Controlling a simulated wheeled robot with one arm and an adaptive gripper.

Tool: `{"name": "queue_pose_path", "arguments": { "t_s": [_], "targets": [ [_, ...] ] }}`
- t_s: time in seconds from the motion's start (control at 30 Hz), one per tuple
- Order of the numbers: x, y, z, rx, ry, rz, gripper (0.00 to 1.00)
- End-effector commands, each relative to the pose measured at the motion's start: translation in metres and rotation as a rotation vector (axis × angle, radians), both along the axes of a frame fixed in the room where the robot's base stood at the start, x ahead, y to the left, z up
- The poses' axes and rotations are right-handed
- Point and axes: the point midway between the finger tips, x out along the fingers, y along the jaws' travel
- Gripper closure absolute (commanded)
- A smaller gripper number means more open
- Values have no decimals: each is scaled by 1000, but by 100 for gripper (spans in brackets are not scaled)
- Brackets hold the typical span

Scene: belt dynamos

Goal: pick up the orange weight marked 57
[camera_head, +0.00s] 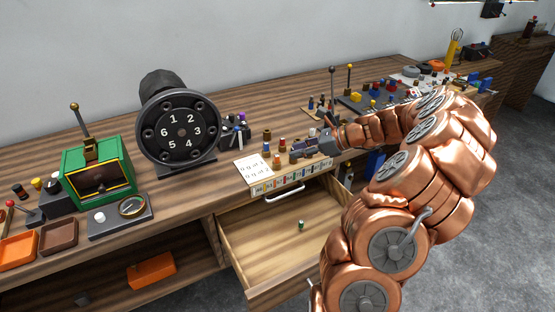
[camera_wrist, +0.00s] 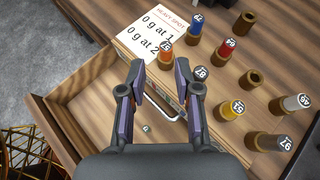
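The orange weight (camera_wrist: 166,54) stands upright in a wooden base on the bench, beside the paper sheet. Its top label looks like 57 but is small. In the head view it is the small orange-topped piece (camera_head: 276,161) at the sheet's right edge. My gripper (camera_wrist: 160,65) is open, with its two fingers apart and nothing held between them. In the wrist view the weight appears just beyond the fingertips, roughly in the gap. I cannot tell the height gap. In the head view my gripper (camera_head: 302,155) is over the bench, right of the weight.
Close by stand a blue weight (camera_wrist: 194,27), a red weight (camera_wrist: 227,49), a yellow weight (camera_wrist: 231,110) and a grey weight (camera_wrist: 295,103). The round dial machine (camera_head: 182,131) stands to the left.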

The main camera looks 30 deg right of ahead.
Motion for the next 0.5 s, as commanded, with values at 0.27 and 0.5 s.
{"name": "queue_pose_path", "arguments": {
  "t_s": [0.27,0.5],
  "targets": [
    [13,5,-11,17,4,-20,67],
    [24,13,-19,16,4,-22,67]
  ]
}}
